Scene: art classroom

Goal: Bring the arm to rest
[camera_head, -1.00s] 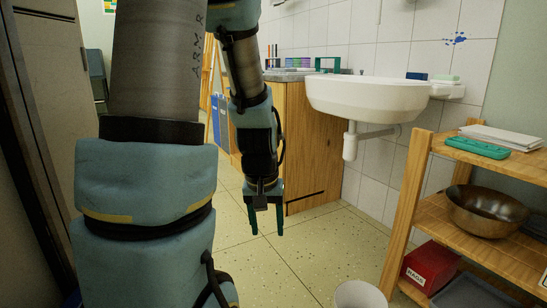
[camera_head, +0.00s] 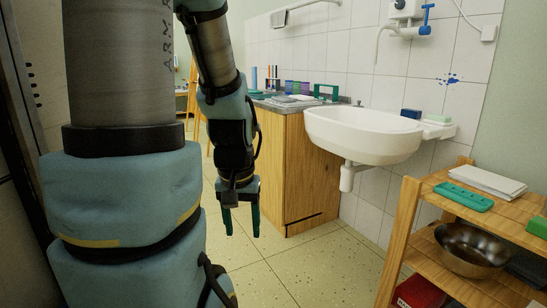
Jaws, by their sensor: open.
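My gripper (camera_head: 241,222) hangs at the end of my arm, left of the middle of the view, with its two green fingers pointing down. The fingers are apart with nothing between them. My gripper is above the tiled floor, in front of the wooden cabinet (camera_head: 310,178) and to its left in the picture. My arm, in blue padded covers, fills much of the left side and hides what lies behind it.
A white sink (camera_head: 364,137) juts from the tiled wall beside the cabinet. A wooden shelf unit (camera_head: 402,235) stands at the right with a metal bowl (camera_head: 470,250), a teal case (camera_head: 463,196) and a red box (camera_head: 420,291). Bare floor (camera_head: 318,262) shows in the middle.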

